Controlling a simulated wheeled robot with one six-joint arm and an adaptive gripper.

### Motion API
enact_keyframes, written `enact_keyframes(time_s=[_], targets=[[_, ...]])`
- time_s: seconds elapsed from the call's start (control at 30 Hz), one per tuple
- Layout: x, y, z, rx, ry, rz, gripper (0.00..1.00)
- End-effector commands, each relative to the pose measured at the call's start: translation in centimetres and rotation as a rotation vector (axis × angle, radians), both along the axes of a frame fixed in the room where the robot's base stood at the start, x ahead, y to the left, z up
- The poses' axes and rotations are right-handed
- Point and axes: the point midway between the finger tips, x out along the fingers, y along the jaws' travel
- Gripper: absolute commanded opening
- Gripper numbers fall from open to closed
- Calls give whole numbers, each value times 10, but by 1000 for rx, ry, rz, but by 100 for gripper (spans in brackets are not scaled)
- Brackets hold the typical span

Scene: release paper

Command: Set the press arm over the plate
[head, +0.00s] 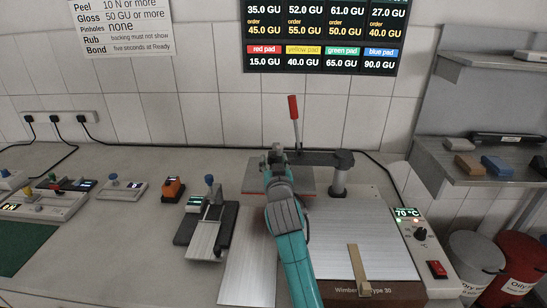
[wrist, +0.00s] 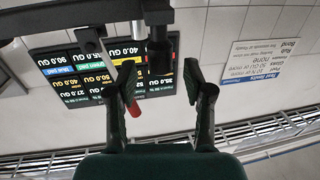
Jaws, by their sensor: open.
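The press arm (head: 318,158) is a dark horizontal bar running left from a round post (head: 339,178). Its lever, tipped with a red handle (head: 293,107), stands nearly upright. The pale flat plate (head: 375,238) lies on the press base, in front of the post; the bar lies behind it. My gripper (head: 277,154) is at the bar's left end, over a grey block with a reddish edge (head: 255,176). The wrist view is upside down; my gripper (wrist: 162,85) is open there, with dark press parts (wrist: 158,45) between and above the fingers. I cannot tell whether they touch.
A brass-coloured bar (head: 358,270) lies on the plate's front. A pale sheet (head: 246,270) lies left of the base, partly behind my arm. A control box (head: 421,235) reading 70 °C stands right. A small slide device (head: 208,220) stands left. A shelf (head: 500,170) is further right.

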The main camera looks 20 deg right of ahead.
Motion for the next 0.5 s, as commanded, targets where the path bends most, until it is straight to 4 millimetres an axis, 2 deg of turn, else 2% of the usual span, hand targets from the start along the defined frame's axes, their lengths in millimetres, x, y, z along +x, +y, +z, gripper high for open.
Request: enact_keyframes(time_s=[0.2, 0.5], targets=[[22, -4, 0, 0, 0, -1, 52], [27, -5, 0, 1, -1, 0, 52]])
